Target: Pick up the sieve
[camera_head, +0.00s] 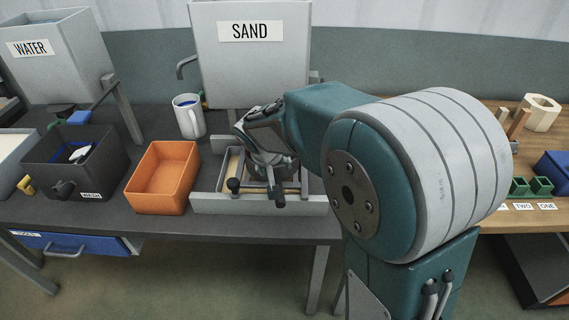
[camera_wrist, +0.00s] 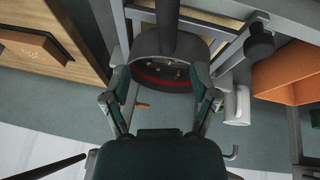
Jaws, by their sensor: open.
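The sieve is a dark round pan with a red ring and small bits inside, seen in the wrist view (camera_wrist: 160,84). Its dark handle (camera_wrist: 168,22) points away from my palm. In the head view the handle's end (camera_head: 278,197) points to the tray's front, and my gripper and wrist hide much of the pan. My gripper (camera_wrist: 160,72) is open, with one finger on each side of the pan. I cannot tell whether the fingers touch it. In the head view my gripper (camera_head: 262,160) is above the grey tray (camera_head: 240,205), under the SAND hopper (camera_head: 250,65).
An orange bin (camera_head: 163,178) stands left of the tray, with a white mug (camera_head: 189,116) behind it. A dark WASH bin (camera_head: 75,160) and the WATER hopper (camera_head: 55,60) are further left. A wooden table (camera_head: 520,215) with green blocks is at the right.

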